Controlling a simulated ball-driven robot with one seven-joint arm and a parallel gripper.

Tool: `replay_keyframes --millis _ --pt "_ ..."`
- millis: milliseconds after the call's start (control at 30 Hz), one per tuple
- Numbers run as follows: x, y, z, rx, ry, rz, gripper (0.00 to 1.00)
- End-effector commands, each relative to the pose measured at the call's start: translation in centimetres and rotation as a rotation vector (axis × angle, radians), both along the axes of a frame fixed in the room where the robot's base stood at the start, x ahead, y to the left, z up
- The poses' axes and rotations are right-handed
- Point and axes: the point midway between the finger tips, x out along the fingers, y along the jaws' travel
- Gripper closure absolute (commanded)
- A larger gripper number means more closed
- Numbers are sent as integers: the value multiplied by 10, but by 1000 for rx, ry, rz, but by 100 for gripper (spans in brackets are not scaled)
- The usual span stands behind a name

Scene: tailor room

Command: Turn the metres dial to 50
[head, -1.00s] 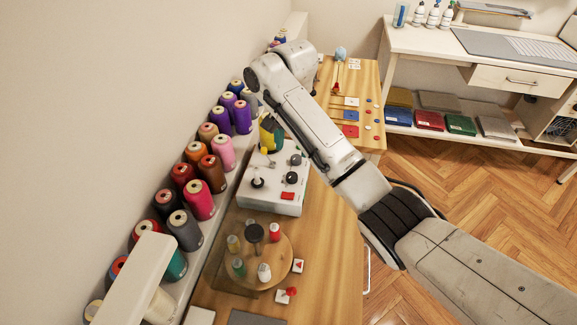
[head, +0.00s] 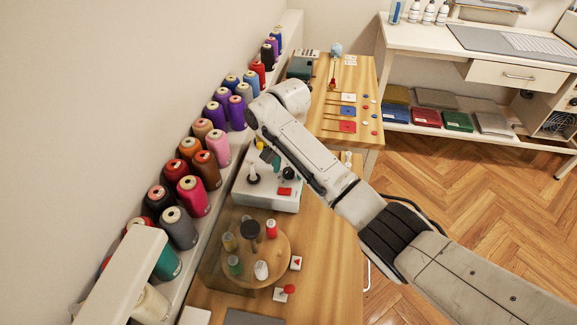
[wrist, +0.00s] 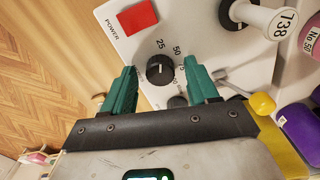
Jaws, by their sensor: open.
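The metres dial (wrist: 160,70) is a round black knob on the pale winding machine (wrist: 110,12), with numbers such as 25, 50 and 75 printed around it. Its pointer is too small to read surely. My gripper (wrist: 164,68) is open, with one teal finger on each side of the dial in the wrist view. I cannot tell whether either finger touches it. In the head view the machine (head: 262,196) stands on the wooden bench, and my gripper (head: 269,158) is over its back part, partly hidden by my arm.
A red power switch (wrist: 138,16) is beside the dial. A round wooden spool stand (head: 256,262) is in front of the machine.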

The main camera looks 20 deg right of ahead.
Motion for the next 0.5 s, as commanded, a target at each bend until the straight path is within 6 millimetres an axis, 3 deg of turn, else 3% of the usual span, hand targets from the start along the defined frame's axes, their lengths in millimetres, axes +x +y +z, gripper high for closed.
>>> replay_keyframes --millis 67,500 --pt "0 0 0 0 0 0 41" --pt "0 0 0 1 1 0 82"
